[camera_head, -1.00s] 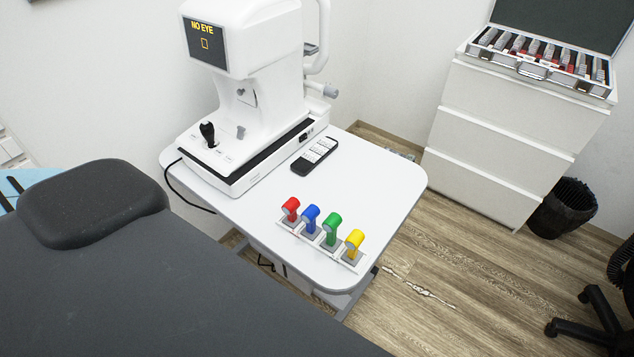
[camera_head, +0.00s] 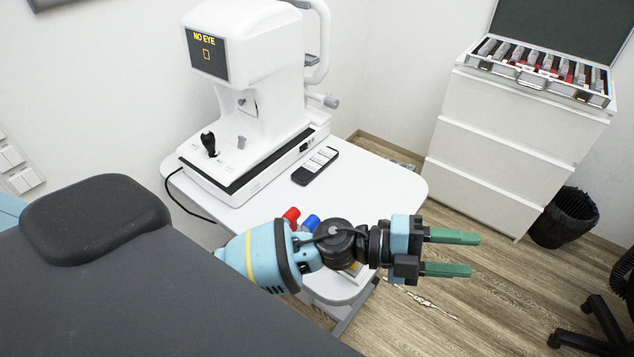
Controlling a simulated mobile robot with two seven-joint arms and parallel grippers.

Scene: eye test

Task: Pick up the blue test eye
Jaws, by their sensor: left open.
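The blue test eye (camera_head: 311,223) stands on the white table behind my left arm, and only its top shows. The red test eye (camera_head: 292,215) shows just left of it, also partly covered. The green test eye is hidden by my arm, and only a little of the yellow one and the rack may show under the wrist. My left gripper (camera_head: 455,255) is open and empty, with its two green fingers pointing right. It is right of the blue test eye, past the table's right edge in the picture. My right gripper is not in view.
A white eye-testing machine (camera_head: 258,100) with a "NO EYE" screen stands on the table (camera_head: 385,187). A black remote-like device (camera_head: 315,165) lies beside it. White drawers (camera_head: 500,145) with an open lens case (camera_head: 540,72) and a bin (camera_head: 567,217) stand right.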

